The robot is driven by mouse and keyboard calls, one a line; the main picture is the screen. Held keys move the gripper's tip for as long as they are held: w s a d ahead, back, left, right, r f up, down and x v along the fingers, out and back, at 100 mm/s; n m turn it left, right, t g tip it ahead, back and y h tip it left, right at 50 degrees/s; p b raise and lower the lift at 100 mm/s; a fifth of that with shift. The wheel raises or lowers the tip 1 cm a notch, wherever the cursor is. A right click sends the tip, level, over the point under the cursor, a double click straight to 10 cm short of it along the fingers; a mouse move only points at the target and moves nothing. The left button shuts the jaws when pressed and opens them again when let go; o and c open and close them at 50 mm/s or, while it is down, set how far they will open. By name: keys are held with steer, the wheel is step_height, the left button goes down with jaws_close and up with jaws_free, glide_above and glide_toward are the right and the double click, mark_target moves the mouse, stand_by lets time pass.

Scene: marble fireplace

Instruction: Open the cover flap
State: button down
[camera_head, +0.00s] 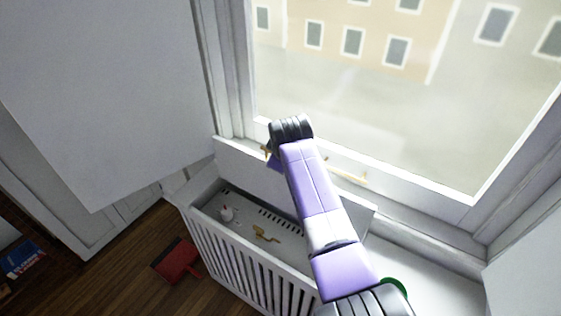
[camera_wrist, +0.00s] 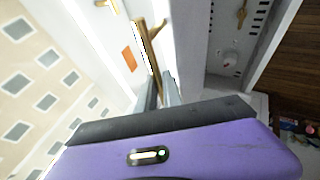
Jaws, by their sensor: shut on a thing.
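The cover flap (camera_head: 238,162) is a white panel on the long white slatted cabinet under the window. In the head view it stands raised along the window side, and the cabinet's inside is exposed. My arm crosses in front of its middle. The flap's white face (camera_wrist: 188,38) also shows in the wrist view.
Inside the cabinet (camera_head: 240,257) lie a small white and red item (camera_head: 227,213) and a brass-coloured piece (camera_head: 265,234). The window frame (camera_head: 430,195) is close behind the flap. A large white panel (camera_head: 110,90) stands left. A red object (camera_head: 176,261) is on the wooden floor.

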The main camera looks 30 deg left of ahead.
steer(key=shift+w, duration=0.3)
steer(key=c, duration=1.5)
jaws_free()
steer(key=shift+f, duration=0.15)
steer(key=shift+s+d, duration=0.1)
steer(key=shift+s+r, duration=0.15)
steer(key=shift+r, duration=0.05)
steer(key=v, duration=0.7)
steer(key=shift+r, duration=0.45)
